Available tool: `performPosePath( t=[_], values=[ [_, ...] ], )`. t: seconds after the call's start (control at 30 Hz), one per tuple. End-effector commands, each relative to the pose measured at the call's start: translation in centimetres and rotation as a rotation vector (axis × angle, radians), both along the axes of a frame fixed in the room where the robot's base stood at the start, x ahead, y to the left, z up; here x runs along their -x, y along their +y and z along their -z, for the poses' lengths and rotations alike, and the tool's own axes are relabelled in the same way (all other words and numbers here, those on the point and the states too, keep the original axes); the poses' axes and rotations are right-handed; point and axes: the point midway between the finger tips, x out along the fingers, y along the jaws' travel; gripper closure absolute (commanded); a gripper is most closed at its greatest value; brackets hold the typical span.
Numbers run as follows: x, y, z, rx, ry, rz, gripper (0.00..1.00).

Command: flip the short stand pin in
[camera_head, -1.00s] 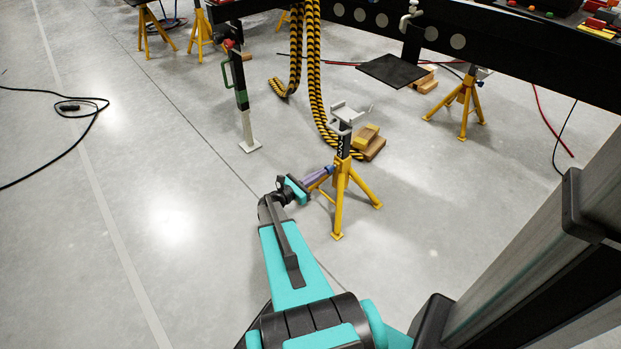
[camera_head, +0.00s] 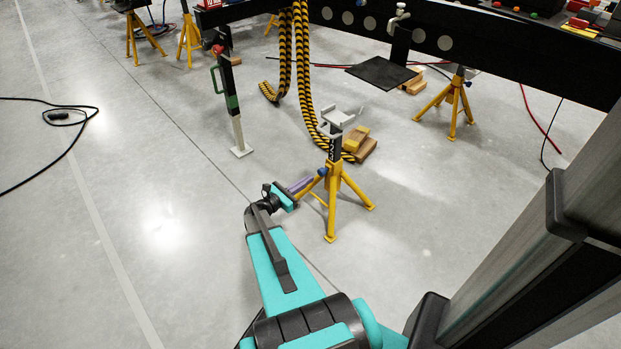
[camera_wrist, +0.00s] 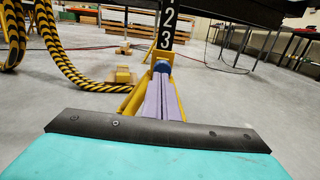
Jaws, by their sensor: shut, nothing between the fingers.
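The short stand (camera_head: 334,185) is a yellow tripod with a black numbered post (camera_head: 335,148) and a grey forked head (camera_head: 338,118). A blue knob (camera_head: 322,171), which looks like the pin's end, sits at the top of the yellow part on the side facing my arm. My gripper (camera_head: 311,179) has purple fingers, shut and empty, close to the knob on its left. In the wrist view the blue knob (camera_wrist: 161,66) shows just beyond the tips of my gripper (camera_wrist: 162,76), below the white numbers. Contact cannot be told. The rest of the pin is hidden.
Yellow-black striped hose (camera_head: 303,85) hangs behind the stand. Wood blocks (camera_head: 360,146) lie just behind it. A dark chassis beam (camera_head: 470,35) runs overhead. A black leg with a white foot (camera_head: 236,125) stands to the left.

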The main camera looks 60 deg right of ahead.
Motion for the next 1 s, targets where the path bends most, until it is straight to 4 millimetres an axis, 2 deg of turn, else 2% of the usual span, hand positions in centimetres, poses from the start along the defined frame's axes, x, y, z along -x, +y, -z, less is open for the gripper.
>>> performPosePath(
  t=[0.2, 0.6, 0.8, 1.0],
  values=[
    [-1.1, 3.4, -0.2, -0.002, 0.002, -0.003, 1.00],
    [-2.8, 8.4, -0.1, 0.000, 0.001, -0.002, 1.00],
    [-3.2, 9.6, 0.0, 0.000, 0.001, -0.001, 1.00],
    [-3.3, 9.8, 0.0, 0.000, 0.001, -0.001, 1.00]
  ],
)
